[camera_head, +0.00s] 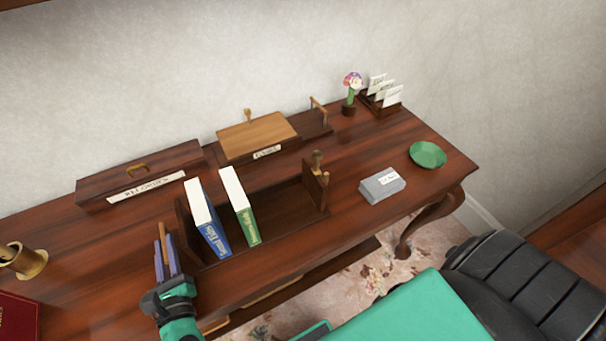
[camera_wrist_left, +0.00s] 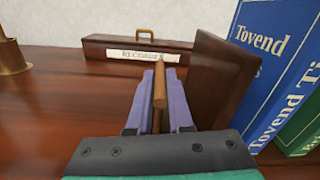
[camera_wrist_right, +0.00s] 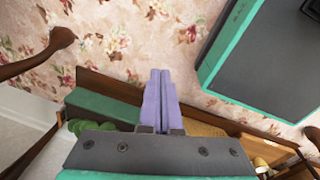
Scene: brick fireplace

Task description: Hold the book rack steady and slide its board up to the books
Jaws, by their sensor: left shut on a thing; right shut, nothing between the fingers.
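The dark wooden book rack (camera_head: 280,228) stands on the desk. A blue book (camera_head: 207,220) and a green book (camera_head: 239,206) lean in its left part; both also show in the left wrist view (camera_wrist_left: 268,75) at right. The upright board (camera_head: 315,190) with a knob (camera_head: 318,162) is at the rack's right end, with a wide gap between it and the green book. My left gripper (camera_head: 165,250) is shut on a wooden handle (camera_wrist_left: 157,92) beside the rack's left end panel (camera_wrist_left: 218,80). My right gripper (camera_wrist_right: 157,95) is shut and empty over the floral carpet.
Behind the rack are a long brown case (camera_head: 140,172) and a wooden-lidded box (camera_head: 258,136). A grey box (camera_head: 382,185) and a green dish (camera_head: 428,154) stand to the right. A brass cup (camera_head: 24,262) and red book (camera_head: 18,318) are at left.

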